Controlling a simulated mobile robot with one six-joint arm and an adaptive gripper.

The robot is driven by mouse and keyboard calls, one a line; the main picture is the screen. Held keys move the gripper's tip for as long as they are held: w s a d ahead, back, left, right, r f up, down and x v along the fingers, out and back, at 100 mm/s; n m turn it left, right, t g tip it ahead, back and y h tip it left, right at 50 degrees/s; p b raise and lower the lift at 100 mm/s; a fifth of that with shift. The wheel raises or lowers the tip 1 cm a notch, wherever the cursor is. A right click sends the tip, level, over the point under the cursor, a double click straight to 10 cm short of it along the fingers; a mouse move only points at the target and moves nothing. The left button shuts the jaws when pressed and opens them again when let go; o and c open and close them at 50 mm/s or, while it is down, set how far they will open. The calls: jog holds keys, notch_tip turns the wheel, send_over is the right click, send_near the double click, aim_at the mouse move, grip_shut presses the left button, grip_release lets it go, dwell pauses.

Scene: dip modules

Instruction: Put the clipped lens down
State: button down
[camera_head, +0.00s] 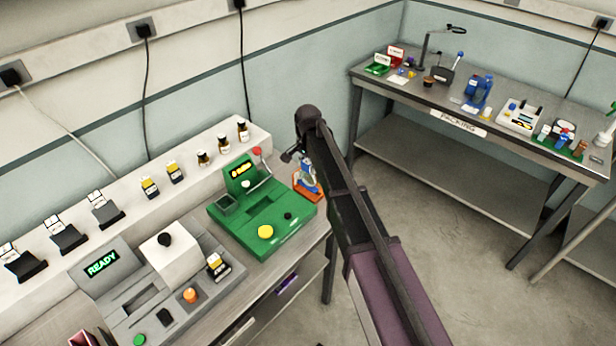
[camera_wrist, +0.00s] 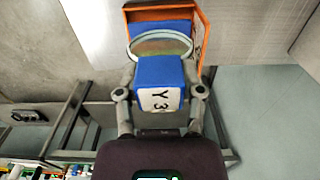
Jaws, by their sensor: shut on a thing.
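My gripper (camera_wrist: 160,90) is shut on a blue clip (camera_wrist: 160,74) marked "Y 3" in the wrist view. A round, clear, yellowish-green lens (camera_wrist: 160,46) sits at the clip's far end. Just beyond the lens is an open orange case (camera_wrist: 204,30) with a blue lining (camera_wrist: 160,27). Whether the lens touches the case cannot be told. In the head view, my gripper (camera_head: 298,163) is partly hidden by my arm, close to the orange case (camera_head: 308,194) at the table's right end. Blue shows above the case there.
A green machine (camera_head: 262,220) stands just left of the orange case. A grey machine reading "READY" (camera_head: 100,264) is farther left. Small bottles (camera_head: 222,143) stand on the white shelf behind. A separate packing table (camera_head: 460,122) with several items is at the right.

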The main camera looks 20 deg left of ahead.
aim_at(308, 185)
jog(key=shift+f+b, duration=1.85)
jog(key=shift+b, duration=0.05)
jog(key=shift+f, duration=0.2)
jog(key=shift+c, duration=1.1)
grip_release()
jog(key=shift+r, duration=0.2)
notch_tip(308, 185, up, 12)
jog(key=p, duration=1.2)
